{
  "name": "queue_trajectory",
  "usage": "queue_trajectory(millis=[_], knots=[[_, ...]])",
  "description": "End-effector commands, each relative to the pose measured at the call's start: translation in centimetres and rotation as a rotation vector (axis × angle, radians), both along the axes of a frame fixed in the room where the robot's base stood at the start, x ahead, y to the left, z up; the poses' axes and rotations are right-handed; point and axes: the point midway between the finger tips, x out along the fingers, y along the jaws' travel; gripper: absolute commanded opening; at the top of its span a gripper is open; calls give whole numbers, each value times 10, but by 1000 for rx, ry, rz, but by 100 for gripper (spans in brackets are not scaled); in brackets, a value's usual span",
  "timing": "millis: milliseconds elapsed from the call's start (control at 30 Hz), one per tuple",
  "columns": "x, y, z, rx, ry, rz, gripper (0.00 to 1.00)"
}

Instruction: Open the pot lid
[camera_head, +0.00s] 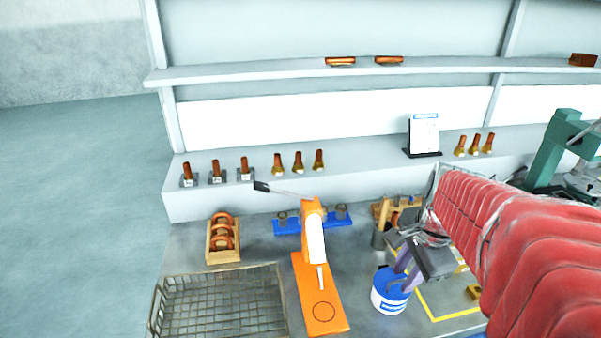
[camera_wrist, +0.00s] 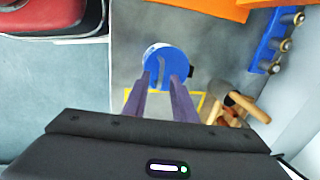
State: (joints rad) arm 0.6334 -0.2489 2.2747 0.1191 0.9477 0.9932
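The pot (camera_head: 388,303) is a small white and blue container with a blue lid (camera_head: 381,279), upright on the grey bench at the lower middle right. In the wrist view the round blue lid (camera_wrist: 160,54) shows from above, with a small raised handle-like part between the fingers. My gripper (camera_head: 398,281) comes down over the pot from the upper right. In the wrist view its two purple fingers (camera_wrist: 165,82) are apart, with the tips over the lid. I cannot tell whether they touch it. The lid sits on the pot.
An orange stand (camera_head: 318,290) is left of the pot, and a wire basket (camera_head: 222,305) is farther left. A grey holder with wooden-handled tools (camera_head: 380,238) is behind the pot. A blue rack (camera_head: 287,227) and a wooden box (camera_head: 222,255) stand farther back.

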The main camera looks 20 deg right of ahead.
Motion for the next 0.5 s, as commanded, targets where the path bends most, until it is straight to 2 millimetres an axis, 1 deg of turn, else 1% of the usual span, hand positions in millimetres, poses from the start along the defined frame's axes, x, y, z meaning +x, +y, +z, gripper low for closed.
queue_trajectory(millis=[33, 67, 367, 500], knots=[[0, 0, 0, 0, 0, 0, 24], [0, 0, 0, 0, 0, 0, 22], [0, 0, 0, 0, 0, -1, 1], [0, 0, 0, 0, 0, -1, 0]])
